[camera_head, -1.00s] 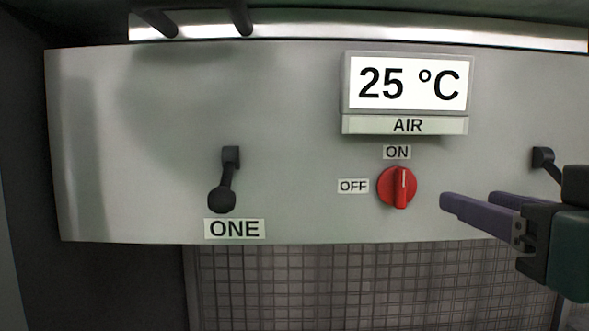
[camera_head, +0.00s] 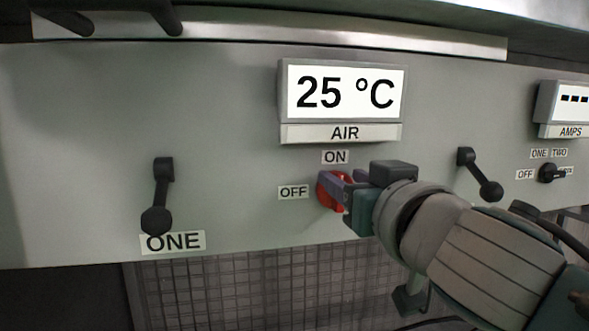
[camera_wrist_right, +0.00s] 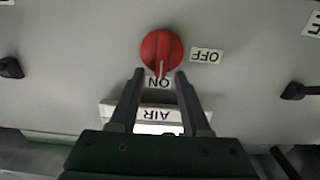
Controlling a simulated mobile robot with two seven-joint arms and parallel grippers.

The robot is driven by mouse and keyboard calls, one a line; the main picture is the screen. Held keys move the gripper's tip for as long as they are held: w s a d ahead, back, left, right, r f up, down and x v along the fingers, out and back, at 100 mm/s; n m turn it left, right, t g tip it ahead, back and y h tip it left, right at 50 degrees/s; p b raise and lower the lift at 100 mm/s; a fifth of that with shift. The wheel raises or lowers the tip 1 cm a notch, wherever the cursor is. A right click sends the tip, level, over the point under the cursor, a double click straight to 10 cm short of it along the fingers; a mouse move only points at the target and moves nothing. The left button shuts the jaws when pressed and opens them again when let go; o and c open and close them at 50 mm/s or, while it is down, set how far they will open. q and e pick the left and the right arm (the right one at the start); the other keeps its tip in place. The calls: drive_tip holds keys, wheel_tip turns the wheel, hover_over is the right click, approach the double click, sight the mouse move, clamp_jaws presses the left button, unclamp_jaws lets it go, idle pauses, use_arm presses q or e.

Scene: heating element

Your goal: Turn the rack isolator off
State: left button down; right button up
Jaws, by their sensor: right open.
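The red rotary isolator knob (camera_head: 336,204) sits on the grey panel under the AIR display, with an ON label (camera_head: 335,157) above it and an OFF label (camera_head: 293,192) at its left. My right gripper (camera_head: 328,184) is in front of the knob and hides part of it. In the right wrist view, which is upside down, the knob (camera_wrist_right: 162,50) shows whole, its white mark towards the ON label. The right gripper (camera_wrist_right: 159,75) is open, its two fingertips just short of the knob and either side of its line. My left gripper is not in view.
The temperature display (camera_head: 342,90) reads 25 °C. A black selector (camera_head: 550,173) is under the AMPS display (camera_head: 568,103). A mesh grille (camera_head: 230,290) lies below.

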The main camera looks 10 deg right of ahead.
drive_tip(key=shift+w, duration=0.1)
drive_tip(key=shift+c, duration=0.3)
clamp_jaws()
